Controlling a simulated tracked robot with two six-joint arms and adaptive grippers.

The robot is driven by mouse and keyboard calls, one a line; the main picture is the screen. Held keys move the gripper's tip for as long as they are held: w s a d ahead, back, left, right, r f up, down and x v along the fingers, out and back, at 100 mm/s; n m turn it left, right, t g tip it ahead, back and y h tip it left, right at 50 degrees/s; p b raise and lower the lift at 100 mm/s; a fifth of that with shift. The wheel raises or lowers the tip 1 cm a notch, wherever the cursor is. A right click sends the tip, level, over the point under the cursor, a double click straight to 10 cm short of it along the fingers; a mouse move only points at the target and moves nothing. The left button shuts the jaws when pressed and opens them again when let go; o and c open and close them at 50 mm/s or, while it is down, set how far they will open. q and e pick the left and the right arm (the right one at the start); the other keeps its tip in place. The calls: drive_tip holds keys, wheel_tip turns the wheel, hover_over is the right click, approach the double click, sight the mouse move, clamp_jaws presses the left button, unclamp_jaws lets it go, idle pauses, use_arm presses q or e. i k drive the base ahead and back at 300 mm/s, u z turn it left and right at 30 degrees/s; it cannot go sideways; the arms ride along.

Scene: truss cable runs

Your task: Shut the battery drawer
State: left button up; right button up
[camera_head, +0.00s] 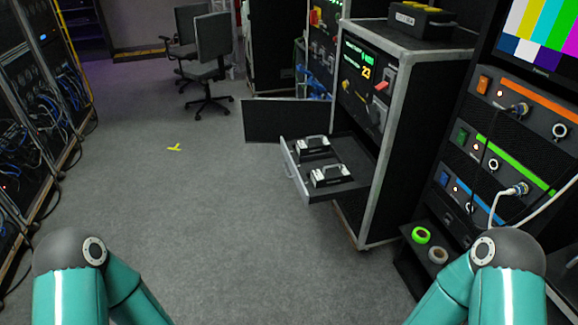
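The battery drawer (292,173) is pulled out to the left from the lower part of a black, silver-edged rack case (400,130). Two white-and-black battery packs with handles stand in it, one farther back (313,147) and one nearer (331,177). The drawer has a pale front panel facing left. Only teal upper parts of my two arms show at the bottom left and bottom right, both well short of the drawer. Neither gripper is in view.
A low black panel (287,121) stands out behind the drawer. Office chairs (208,60) are at the back. Cabled racks (40,100) line the left. A console (510,150) with a shelf of tape rolls (421,235) is on the right. Grey floor (200,210) before the drawer is clear.

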sight(346, 149)
drive_tip(key=u, duration=0.3)
drive_tip(key=i, duration=1.4)
drive_tip(key=z, duration=0.5)
drive_tip(key=i, duration=0.65)
drive_tip(key=z, duration=0.35)
drive_tip(key=k, duration=0.9)
drive_tip(key=z, duration=0.15)
drive_tip(key=i, duration=0.9)
drive_tip(key=u, duration=0.05)
